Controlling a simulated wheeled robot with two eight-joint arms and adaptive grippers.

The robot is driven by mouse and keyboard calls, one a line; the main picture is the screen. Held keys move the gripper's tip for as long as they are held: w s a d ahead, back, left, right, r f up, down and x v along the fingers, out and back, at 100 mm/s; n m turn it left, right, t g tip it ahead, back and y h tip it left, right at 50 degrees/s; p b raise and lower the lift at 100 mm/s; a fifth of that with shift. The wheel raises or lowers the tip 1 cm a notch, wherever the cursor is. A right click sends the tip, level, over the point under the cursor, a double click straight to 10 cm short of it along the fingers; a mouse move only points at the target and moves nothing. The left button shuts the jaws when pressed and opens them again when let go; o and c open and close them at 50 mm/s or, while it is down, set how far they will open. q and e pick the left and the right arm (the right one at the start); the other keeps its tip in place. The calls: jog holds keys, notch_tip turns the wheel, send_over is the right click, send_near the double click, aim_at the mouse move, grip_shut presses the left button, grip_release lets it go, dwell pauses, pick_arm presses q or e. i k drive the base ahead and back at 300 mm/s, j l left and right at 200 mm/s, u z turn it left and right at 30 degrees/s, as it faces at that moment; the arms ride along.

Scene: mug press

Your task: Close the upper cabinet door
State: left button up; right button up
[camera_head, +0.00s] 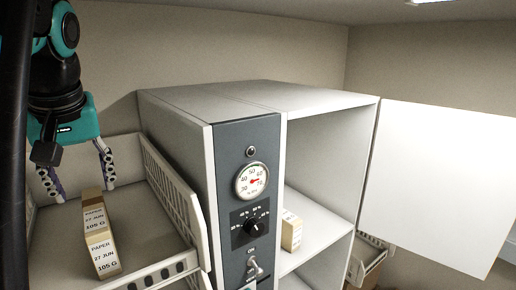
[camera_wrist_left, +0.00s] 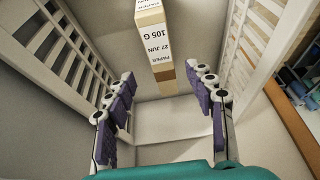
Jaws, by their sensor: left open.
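The upper cabinet door (camera_head: 440,185) is a plain white panel at the right in the head view. It stands wide open, swung out to the right from the right edge of the white cabinet (camera_head: 330,150). The cabinet's open front shows an inner shelf. My left gripper (camera_head: 78,182) is at the far left, away from the door, over a white slatted basket. It is open, and its two purple-padded fingers also show in the left wrist view (camera_wrist_left: 160,82) with nothing between them. My right gripper is out of view.
A labelled paper box (camera_head: 100,238) stands in the slatted basket (camera_head: 172,190), ahead of my left gripper in the wrist view (camera_wrist_left: 152,42). A dark control panel (camera_head: 248,200) with gauge and knob lies between basket and cabinet opening. A small box (camera_head: 291,231) sits on the shelf.

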aim_at(441, 187)
jog(key=k+l, duration=0.7)
jog(key=l, duration=0.2)
